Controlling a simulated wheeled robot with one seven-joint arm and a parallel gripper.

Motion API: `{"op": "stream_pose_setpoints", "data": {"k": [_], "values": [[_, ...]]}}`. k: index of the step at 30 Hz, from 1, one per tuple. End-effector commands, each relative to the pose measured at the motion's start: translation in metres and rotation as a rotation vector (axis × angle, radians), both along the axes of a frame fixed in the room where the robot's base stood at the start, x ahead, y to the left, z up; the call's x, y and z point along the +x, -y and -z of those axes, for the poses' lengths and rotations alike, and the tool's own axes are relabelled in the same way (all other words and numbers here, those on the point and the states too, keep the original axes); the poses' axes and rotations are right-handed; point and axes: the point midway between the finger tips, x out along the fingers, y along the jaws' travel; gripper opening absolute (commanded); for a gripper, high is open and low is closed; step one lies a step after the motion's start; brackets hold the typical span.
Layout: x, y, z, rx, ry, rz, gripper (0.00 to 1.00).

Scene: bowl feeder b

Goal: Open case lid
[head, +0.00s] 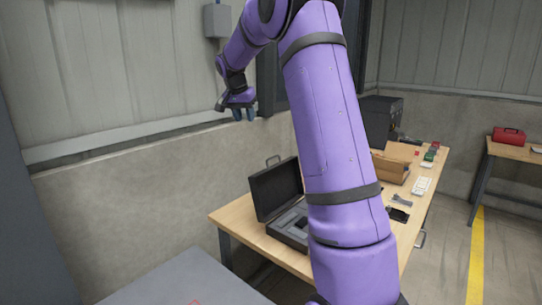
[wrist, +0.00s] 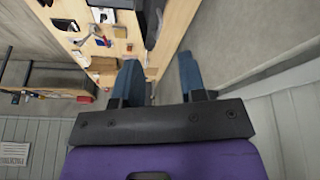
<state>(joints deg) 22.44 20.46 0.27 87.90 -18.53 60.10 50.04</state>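The black case (head: 286,231) stands on the near end of the wooden workbench. Its lid (head: 275,188) is raised and stands steeply upright at the back, with a handle on its top edge. Grey lining with dark recesses shows in the base; my arm hides the case's right part. My gripper (head: 243,114) is high up near the wall, left of and well above the case, touching nothing. In the wrist view my gripper (wrist: 160,78) has its two blue fingers apart with nothing between them.
Farther along the workbench (head: 236,221) are a cardboard box (head: 391,168), a dark boxy machine (head: 381,122) and several small parts. A red toolbox (head: 509,135) sits on another table at right. A grey surface (head: 185,279) lies in front. A wall box (head: 217,20) hangs near my arm.

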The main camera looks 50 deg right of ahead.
Motion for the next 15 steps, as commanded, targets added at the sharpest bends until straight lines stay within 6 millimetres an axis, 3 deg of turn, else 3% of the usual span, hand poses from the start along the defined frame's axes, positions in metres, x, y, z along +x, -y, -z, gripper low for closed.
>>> {"op": "stream_pose_setpoints", "data": {"k": [3,9,15], "values": [[0.023,0.043,0.031,-0.01,-0.009,0.106,0.38],[0.046,0.104,0.077,-0.031,-0.014,0.26,0.38],[0.053,0.134,0.102,-0.045,-0.014,0.339,0.38]]}}
